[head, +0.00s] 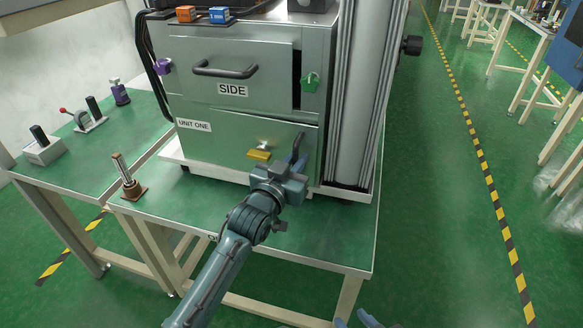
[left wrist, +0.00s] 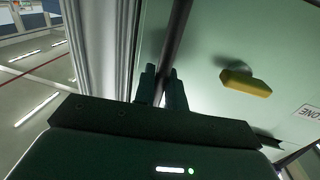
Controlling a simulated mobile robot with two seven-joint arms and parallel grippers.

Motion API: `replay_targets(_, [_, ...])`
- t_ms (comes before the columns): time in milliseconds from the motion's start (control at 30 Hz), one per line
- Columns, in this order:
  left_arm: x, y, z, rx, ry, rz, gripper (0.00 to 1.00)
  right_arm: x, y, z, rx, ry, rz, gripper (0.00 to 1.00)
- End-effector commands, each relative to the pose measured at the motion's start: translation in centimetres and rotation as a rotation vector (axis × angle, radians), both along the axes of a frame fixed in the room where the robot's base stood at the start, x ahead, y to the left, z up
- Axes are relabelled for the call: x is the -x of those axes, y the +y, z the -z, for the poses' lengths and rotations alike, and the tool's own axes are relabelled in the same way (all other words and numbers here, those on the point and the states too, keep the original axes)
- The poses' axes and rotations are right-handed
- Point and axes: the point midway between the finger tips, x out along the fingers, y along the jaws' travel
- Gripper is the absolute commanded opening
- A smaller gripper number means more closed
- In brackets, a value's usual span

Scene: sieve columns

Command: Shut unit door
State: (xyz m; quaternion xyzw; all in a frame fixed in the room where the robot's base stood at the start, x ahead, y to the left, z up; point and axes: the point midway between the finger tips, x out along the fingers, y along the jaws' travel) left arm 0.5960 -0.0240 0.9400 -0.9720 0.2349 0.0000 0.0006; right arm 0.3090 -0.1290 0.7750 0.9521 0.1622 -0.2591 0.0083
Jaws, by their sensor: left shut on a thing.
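The unit door (head: 225,150) is the lower grey-green panel of the metal cabinet, below the panel labelled SIDE, with a UNIT ONE label at its left. It looks nearly flush with the cabinet; I cannot tell whether a small gap remains. A yellow latch (head: 259,155) sticks out of it and also shows in the left wrist view (left wrist: 245,83). My left gripper (head: 294,167) is at the door's right side, shut on the dark upright door handle (head: 298,146). In the left wrist view the handle (left wrist: 175,40) runs between the fingers (left wrist: 162,88). Bluish tips of my right gripper (head: 358,320) show at the bottom edge, mostly cut off.
The cabinet stands on a green-topped table (head: 330,235). A brown-based post (head: 128,180) stands left of the door on the table. Open floor lies to the right.

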Motion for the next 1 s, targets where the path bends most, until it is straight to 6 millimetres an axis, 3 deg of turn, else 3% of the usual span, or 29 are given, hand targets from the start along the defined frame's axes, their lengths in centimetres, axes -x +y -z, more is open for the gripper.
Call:
replay_targets(667, [-1.24,-0.74,-0.31,0.002,-0.006,0.003,0.00,-0.06,0.15,0.04,-0.017,0.000,0.009,0.36])
replay_targets(700, [-1.25,-0.74,-0.34,0.002,-0.006,0.003,0.13,-0.05,0.15,0.03,-0.017,0.000,0.009,0.36])
replay_targets(900, [-1.21,-0.69,-0.19,0.000,-0.003,0.002,0.29,0.04,0.06,0.10,-0.012,0.000,0.006,0.36])
replay_targets(1000, [-1.21,-0.65,-0.13,0.000,-0.002,0.002,0.30,0.06,0.00,0.13,-0.009,0.000,0.004,0.36])
